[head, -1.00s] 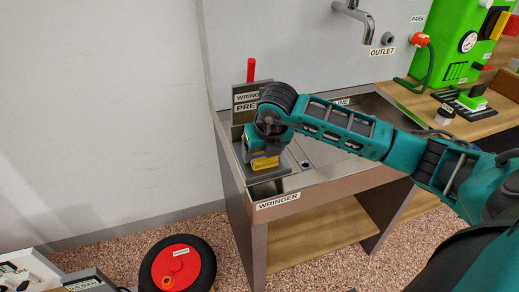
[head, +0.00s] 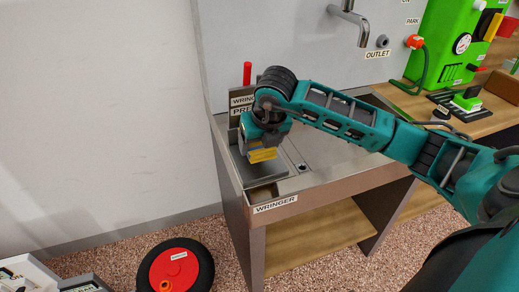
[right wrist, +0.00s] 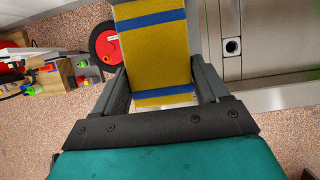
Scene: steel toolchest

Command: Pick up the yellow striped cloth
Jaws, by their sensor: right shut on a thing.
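The yellow cloth with blue stripes (right wrist: 155,62) fills the gap between the fingers of my right gripper in the right wrist view. In the head view the cloth (head: 262,155) shows as a small yellow patch under my right gripper (head: 260,148). My right gripper is shut on the cloth and holds it above the left part of the steel sink bench (head: 225,160), by the wringer. My left gripper is not in view.
The wringer's press plate (head: 241,103) and red handle (head: 247,73) stand just behind my right gripper. A tap (head: 360,25) hangs over the basin. A red and black wheel (head: 176,270) is on the floor below. A green machine (head: 445,45) stands far right.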

